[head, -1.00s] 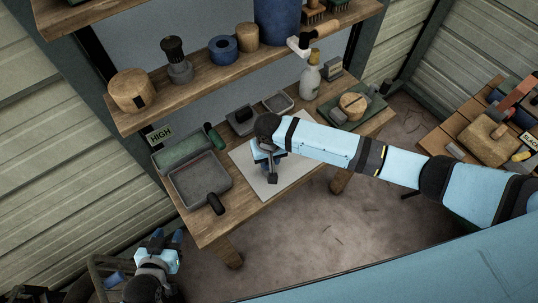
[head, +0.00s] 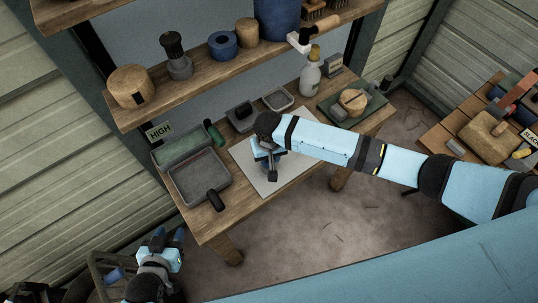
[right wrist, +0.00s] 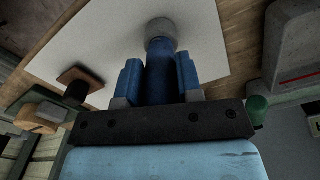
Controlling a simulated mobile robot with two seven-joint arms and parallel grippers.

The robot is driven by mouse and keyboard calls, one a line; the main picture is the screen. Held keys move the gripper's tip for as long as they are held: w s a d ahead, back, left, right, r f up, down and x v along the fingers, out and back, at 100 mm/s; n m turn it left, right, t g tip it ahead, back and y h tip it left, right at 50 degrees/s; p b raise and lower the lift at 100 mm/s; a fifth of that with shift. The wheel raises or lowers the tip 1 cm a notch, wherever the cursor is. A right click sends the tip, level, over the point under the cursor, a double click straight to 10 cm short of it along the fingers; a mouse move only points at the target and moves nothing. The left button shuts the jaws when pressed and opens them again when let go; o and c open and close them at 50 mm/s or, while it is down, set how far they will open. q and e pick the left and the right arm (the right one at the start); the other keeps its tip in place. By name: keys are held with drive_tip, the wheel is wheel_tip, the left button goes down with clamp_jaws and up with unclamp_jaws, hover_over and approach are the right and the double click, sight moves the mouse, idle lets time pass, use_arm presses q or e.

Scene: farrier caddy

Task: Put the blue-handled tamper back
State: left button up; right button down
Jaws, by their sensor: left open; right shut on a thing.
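The blue-handled tamper (right wrist: 160,72) shows in the right wrist view, with a blue handle and a round grey end. My right gripper (right wrist: 160,85) is shut on the handle, one blue finger on each side. The grey end lies over the white sheet; I cannot tell whether it touches. In the head view my right gripper (head: 268,163) is over the white sheet (head: 290,180) on the workbench, and the wrist mostly hides the tamper. My left gripper (head: 168,238) is open and empty at the lower left, off the bench front.
Grey trays (head: 199,180) with a black-handled tool stand left of the sheet. Small trays (head: 277,99), a spray bottle (head: 311,75) and a green board (head: 368,105) stand behind and right. The shelf (head: 205,80) above holds a dark-knobbed tool (head: 175,58) and blue tape (head: 222,44).

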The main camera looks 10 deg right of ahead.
drive_tip(key=shift+f, duration=0.15)
drive_tip(key=c, duration=0.7)
unclamp_jaws()
wheel_tip(320, 180, up, 14)
drive_tip(key=b, duration=0.1)
drive_tip(key=shift+f, duration=0.15)
